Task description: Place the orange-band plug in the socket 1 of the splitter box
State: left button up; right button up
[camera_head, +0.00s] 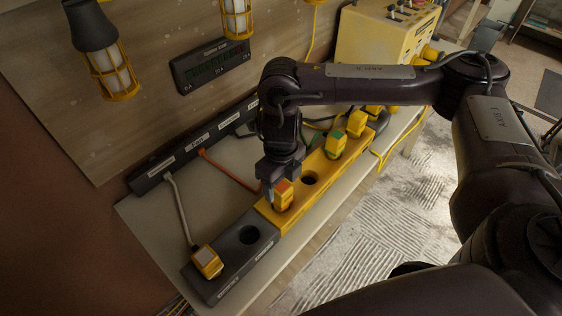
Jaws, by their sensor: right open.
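The orange-band plug (284,197) is yellow with an orange top. It stands upright at the near-left end of the yellow splitter box (264,211); I cannot tell how deep it sits. An empty round socket (310,178) is just to its right in the yellow box. The socket numbers are too small to read. My right gripper (277,186) is open, pointing down right at the orange-band plug, with one finger at its left side. The other finger is partly hidden, so contact is unclear. My left gripper is not in view.
A green-band plug (335,144) and other yellow plugs stand farther along the yellow box. An orange cable (230,170) crosses the bench from a dark strip (150,181).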

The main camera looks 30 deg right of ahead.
notch_tip(320, 180, up, 8)
jog(key=shift+p, duration=0.4)
jog(key=shift+s, duration=0.1)
dwell(0.4)
